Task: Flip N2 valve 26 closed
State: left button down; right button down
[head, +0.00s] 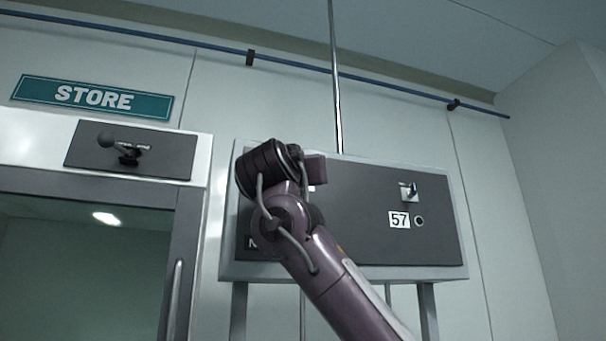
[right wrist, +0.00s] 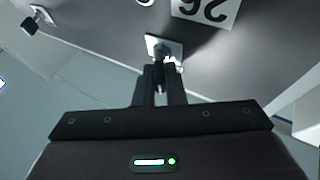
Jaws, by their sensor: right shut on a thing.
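The valve 26 handle (right wrist: 159,66) is a small dark lever on a pale square mount (right wrist: 163,46), below the upside-down "26" label (right wrist: 207,9) in the right wrist view. My right gripper (right wrist: 159,88) is shut on this lever, its two fingers on either side. In the head view my right arm rises from the bottom, and its wrist and gripper (head: 316,168) cover the left part of the dark panel (head: 360,235). Valve 26 is hidden there behind my arm. My left gripper is in neither view.
A second valve (head: 409,193) with a "57" label (head: 399,220) sits on the panel's right. A dark plate with a ball-ended lever (head: 108,141) is above the door at left, under the STORE sign (head: 93,96). A blue pipe (head: 300,64) crosses the wall above.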

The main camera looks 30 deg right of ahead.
jog(key=c, duration=1.5)
grip_release()
jog(key=shift+a, duration=0.1)
jog(key=shift+s, duration=0.1)
jog(key=shift+s+a+f+b, duration=0.1)
jog(key=shift+f+b, duration=0.15)
jog(key=shift+b, duration=0.1)
jog(key=b+v, duration=0.5)
jog(key=v, duration=0.2)
jog(key=shift+a, duration=0.2)
jog(key=shift+d+r, duration=0.1)
jog(key=shift+s, duration=0.1)
